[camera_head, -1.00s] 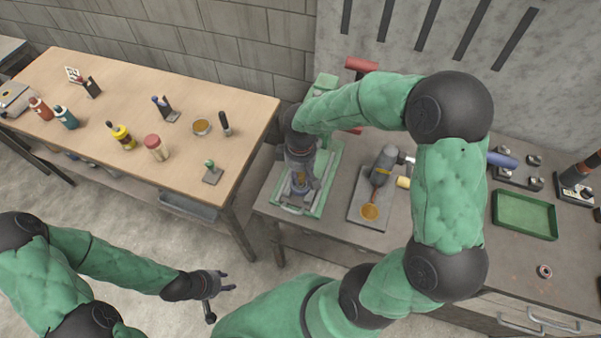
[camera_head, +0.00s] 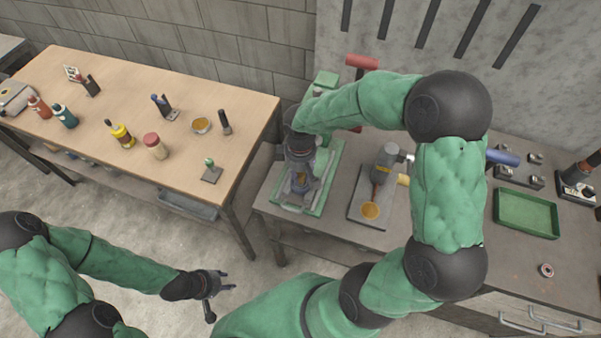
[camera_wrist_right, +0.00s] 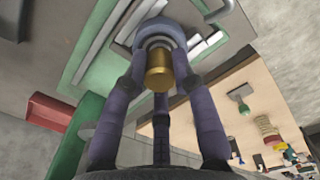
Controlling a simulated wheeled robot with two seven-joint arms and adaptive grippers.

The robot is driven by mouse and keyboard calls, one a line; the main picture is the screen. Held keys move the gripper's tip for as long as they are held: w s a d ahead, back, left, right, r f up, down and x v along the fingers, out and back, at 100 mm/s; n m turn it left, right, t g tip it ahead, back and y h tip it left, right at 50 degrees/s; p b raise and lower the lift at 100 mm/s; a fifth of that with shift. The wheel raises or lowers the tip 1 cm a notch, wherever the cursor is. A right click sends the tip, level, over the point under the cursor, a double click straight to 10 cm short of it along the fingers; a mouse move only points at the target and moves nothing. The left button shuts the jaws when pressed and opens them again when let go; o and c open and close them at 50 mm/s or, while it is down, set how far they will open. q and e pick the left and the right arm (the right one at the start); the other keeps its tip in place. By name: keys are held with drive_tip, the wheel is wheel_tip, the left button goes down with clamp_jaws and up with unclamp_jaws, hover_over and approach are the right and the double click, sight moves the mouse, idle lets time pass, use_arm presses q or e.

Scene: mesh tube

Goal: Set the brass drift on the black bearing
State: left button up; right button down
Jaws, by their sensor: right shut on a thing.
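My right gripper (camera_head: 300,182) points down over the green press tray (camera_head: 318,207) at the left end of the metal bench. In the right wrist view its purple-grey fingers close around the brass drift (camera_wrist_right: 159,72), a short gold cylinder. Beyond the drift, a pale ring (camera_wrist_right: 154,43) sits in a rounded purple-grey body (camera_wrist_right: 160,30). The black bearing is not clearly distinguishable, and I cannot tell whether the drift touches anything beneath it. My left gripper (camera_head: 220,286) is open and empty, its fingers spread, low in front of the wooden table.
A red-headed mallet (camera_head: 361,61) is behind the press. Further right are a green tray (camera_head: 526,213) and a small ring (camera_head: 546,270). The wooden table (camera_head: 110,160) holds bottles and tools.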

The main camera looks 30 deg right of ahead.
drive_tip(key=shift+f+b, duration=0.45)
drive_tip(key=shift+f, duration=0.15)
idle(0.6)
drive_tip(key=c, duration=0.9)
unclamp_jaws()
wheel_tip(320, 180, up, 12)
